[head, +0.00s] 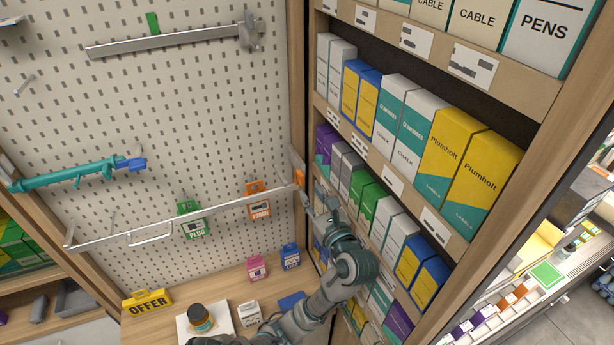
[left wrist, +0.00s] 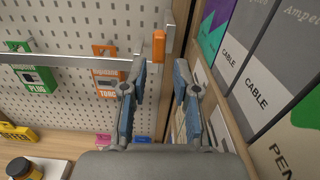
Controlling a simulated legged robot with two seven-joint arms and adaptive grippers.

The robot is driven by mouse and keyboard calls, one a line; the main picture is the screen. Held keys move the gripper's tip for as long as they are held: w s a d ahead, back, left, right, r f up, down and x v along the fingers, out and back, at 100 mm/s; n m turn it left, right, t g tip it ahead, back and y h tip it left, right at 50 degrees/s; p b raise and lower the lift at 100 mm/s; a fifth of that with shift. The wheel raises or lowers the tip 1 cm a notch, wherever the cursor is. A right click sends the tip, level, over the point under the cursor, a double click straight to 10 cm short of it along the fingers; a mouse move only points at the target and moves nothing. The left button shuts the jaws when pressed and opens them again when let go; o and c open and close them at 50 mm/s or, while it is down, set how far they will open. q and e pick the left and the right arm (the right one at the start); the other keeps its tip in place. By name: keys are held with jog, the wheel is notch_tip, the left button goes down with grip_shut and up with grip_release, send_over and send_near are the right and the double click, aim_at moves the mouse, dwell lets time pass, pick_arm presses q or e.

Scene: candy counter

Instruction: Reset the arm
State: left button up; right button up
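My left arm (head: 310,312) reaches up from the bottom of the head view to the edge of the shelf unit. My left gripper (head: 320,207) is beside the upright post between the pegboard and the shelves. In the left wrist view its two fingers (left wrist: 160,80) stand apart with nothing held between them. An orange end piece (left wrist: 158,48) of the rail shows just beyond the fingertips. My right gripper is in neither view.
The shelf unit (head: 430,222) at right holds several rows of boxes close to the gripper. A metal rail (head: 130,233) with green plug and orange torch packs crosses the pegboard (head: 160,120). Below, a wooden counter (head: 225,282) carries a yellow OFFER sign (head: 147,302) and small items.

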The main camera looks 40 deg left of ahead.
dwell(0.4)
pick_arm(q)
jog(key=s+d+f+n+h, duration=0.1)
jog(key=d+f+n+h, duration=0.25)
jog(key=f, duration=0.85)
jog(key=s+d+f+n+h, duration=0.2)
jog(key=f+n+h, duration=0.25)
jog(key=f, duration=0.85)
jog(key=s+d+f+n+g+h, duration=0.2)
jog(key=s+d+f+n+h, duration=0.2)
jog(key=s+f+n, duration=0.4)
jog(key=s+d+f+n+g+h, duration=0.3)
jog(key=s+d+f+n+h, duration=0.15)
jog(key=s+f, duration=0.5)
jog(key=s+f+g+b, duration=0.1)
jog(key=s+f+b, duration=0.15)
jog(key=f, duration=1.35)
jog(key=s+f+b, duration=0.1)
jog(key=f+b, duration=0.2)
jog(key=f, duration=1.3)
jog(key=s+a+f+g+b, duration=0.1)
jog(key=s+f+b, duration=0.3)
jog(key=s+f, duration=1.2)
jog(key=shift+s+a+f, duration=0.15)
jog(key=shift+a+f, duration=0.75)
jog(key=shift+f, duration=0.05)
